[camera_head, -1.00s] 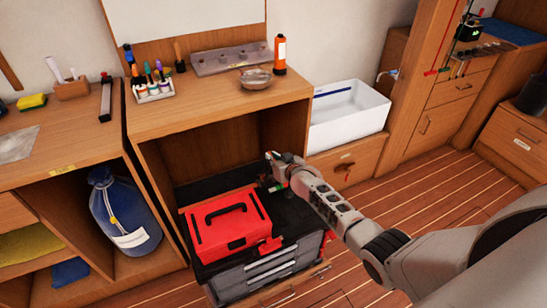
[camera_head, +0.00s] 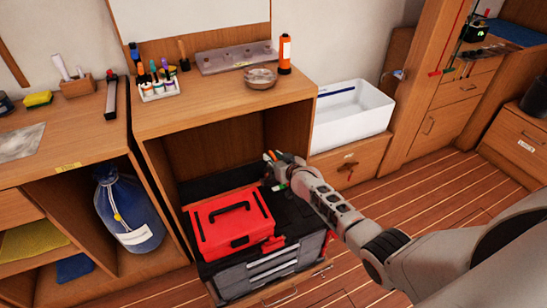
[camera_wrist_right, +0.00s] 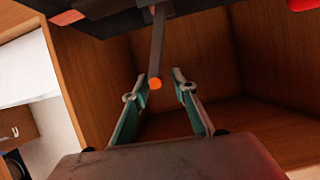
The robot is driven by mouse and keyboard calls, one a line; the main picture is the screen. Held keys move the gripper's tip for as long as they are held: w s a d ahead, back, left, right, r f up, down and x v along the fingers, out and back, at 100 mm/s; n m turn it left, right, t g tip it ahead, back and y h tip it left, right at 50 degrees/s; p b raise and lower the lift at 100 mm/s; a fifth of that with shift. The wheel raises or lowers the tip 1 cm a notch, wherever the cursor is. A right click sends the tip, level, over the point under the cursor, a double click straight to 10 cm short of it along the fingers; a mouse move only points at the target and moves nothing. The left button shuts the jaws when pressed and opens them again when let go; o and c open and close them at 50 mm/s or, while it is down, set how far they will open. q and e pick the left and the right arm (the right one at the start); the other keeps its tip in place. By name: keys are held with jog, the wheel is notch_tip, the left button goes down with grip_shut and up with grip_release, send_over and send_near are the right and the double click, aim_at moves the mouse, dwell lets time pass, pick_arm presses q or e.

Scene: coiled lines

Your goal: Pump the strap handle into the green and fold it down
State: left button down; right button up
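The strap handle (camera_wrist_right: 157,48) is a thin dark lever with an orange end. In the right wrist view it reaches in from the dark case at the top, its orange tip between my fingertips. My right gripper (camera_wrist_right: 159,76) is open, with a visible gap on each side of the lever. In the head view the right gripper (camera_head: 276,160) is behind the red toolbox, above the dark case (camera_head: 296,215). A small green patch shows under it; I cannot tell whether it is a gauge mark. Strap and ratchet are mostly hidden. My left gripper is not in view.
The red toolbox (camera_head: 232,220) sits on the dark case over grey drawers (camera_head: 262,268). Wooden cubby walls (camera_head: 215,148) and the worktop (camera_head: 205,103) enclose the space. A white basin (camera_head: 350,115) stands to the right. Floor is free at the lower right.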

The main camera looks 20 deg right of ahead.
jog(key=v, duration=1.2)
dwell(0.4)
